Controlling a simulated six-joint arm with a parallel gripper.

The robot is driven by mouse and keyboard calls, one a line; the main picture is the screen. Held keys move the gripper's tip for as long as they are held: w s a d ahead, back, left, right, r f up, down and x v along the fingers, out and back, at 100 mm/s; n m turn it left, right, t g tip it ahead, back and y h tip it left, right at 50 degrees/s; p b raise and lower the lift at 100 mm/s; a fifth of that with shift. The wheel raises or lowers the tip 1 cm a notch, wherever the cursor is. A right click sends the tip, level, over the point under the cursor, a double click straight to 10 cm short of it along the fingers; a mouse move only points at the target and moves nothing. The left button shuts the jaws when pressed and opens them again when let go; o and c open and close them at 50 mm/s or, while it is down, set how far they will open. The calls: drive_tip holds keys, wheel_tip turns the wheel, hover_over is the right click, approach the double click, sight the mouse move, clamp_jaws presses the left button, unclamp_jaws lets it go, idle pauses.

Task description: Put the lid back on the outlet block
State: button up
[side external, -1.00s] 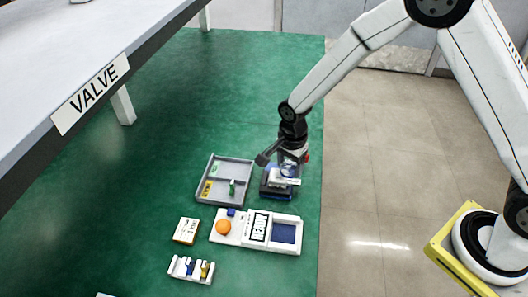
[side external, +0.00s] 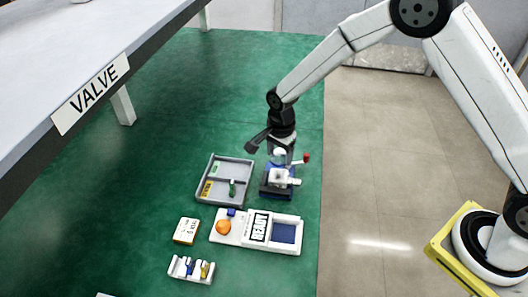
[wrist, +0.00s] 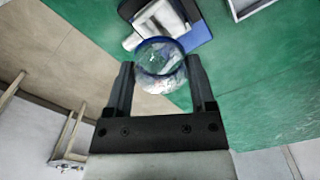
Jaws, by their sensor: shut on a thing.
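A clear, dome-like lid (wrist: 160,72) with a blue rim sits between my gripper's fingers (wrist: 160,82) in the wrist view. My gripper (side external: 279,155) is shut on it. In the side view my gripper is just above the outlet block (side external: 283,177), which has a white top on a dark blue base. The block also shows beyond the lid in the wrist view (wrist: 198,35), partly hidden by it. The lid is small and hard to make out in the side view. It appears above the block, apart from it.
A grey divided tray (side external: 237,160) stands left of the block. A white READY panel (side external: 288,217) with an orange ball (side external: 223,227) lies in front. A small white box (side external: 186,230) and a white rack (side external: 178,268) are farther left. A red knob (side external: 306,157) is close beside my gripper.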

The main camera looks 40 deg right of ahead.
drive_tip(key=shift+f, duration=2.7)
drive_tip(key=shift+f, duration=0.2)
idle(0.3)
drive_tip(key=o, duration=1.1)
drive_tip(key=shift+o, duration=0.2)
drive_tip(key=shift+r, duration=0.15)
drive_tip(key=shift+r, duration=3.35)
clamp_jaws()
